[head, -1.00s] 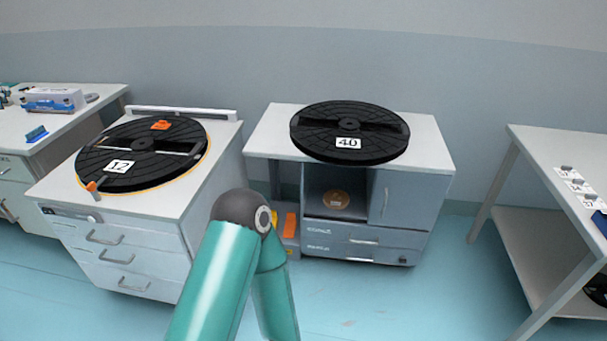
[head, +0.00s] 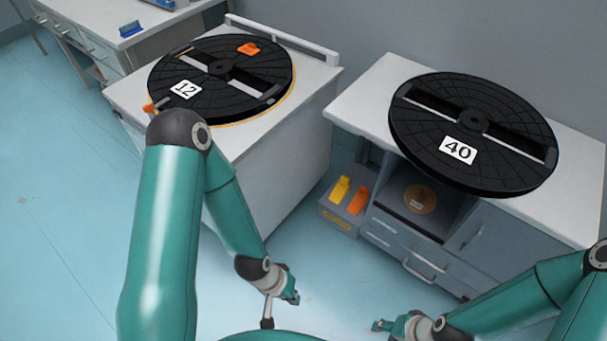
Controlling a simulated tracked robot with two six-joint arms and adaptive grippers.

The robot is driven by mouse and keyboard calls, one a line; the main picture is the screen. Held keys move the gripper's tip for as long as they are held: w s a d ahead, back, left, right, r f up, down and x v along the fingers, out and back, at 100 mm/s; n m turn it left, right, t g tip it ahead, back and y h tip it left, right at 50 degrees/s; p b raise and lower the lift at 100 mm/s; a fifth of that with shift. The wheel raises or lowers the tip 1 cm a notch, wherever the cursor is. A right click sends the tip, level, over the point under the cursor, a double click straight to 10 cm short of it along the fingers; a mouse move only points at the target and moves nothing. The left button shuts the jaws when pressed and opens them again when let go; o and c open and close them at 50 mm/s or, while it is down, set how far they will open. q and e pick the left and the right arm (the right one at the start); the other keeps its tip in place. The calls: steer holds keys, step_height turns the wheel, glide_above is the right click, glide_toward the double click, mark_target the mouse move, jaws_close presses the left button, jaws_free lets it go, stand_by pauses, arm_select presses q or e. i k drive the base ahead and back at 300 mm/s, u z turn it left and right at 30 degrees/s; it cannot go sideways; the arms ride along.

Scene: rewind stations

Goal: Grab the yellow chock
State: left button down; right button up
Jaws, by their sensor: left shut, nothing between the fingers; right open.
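The yellow chock (head: 340,190) stands in a low grey holder (head: 337,218) on the floor, in the gap between the two stations. An orange chock (head: 358,201) stands right beside it, to its right. My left gripper (head: 293,298) is low in the middle of the head view, shut and empty, nearer to me than the holder and apart from it. My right gripper (head: 378,326) is at the bottom, right of the left one, open and empty, also apart from the chocks. Both grippers look small here, and their fingers are hard to make out.
The left station carries black reel 12 (head: 215,101) with an orange piece (head: 248,48) on top. The right cabinet carries black reel 40 (head: 487,143), overhanging its front, above an open shelf with a brown disc (head: 420,199). Blue floor (head: 60,230) is clear at left.

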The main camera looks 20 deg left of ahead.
mark_target(341, 188)
steer(key=u, duration=0.45)
steer(key=i, duration=1.05)
steer(key=u, duration=0.45)
steer(key=k, duration=0.9)
steer(key=u, duration=0.2)
steer(key=i, duration=0.9)
steer(key=z, duration=0.1)
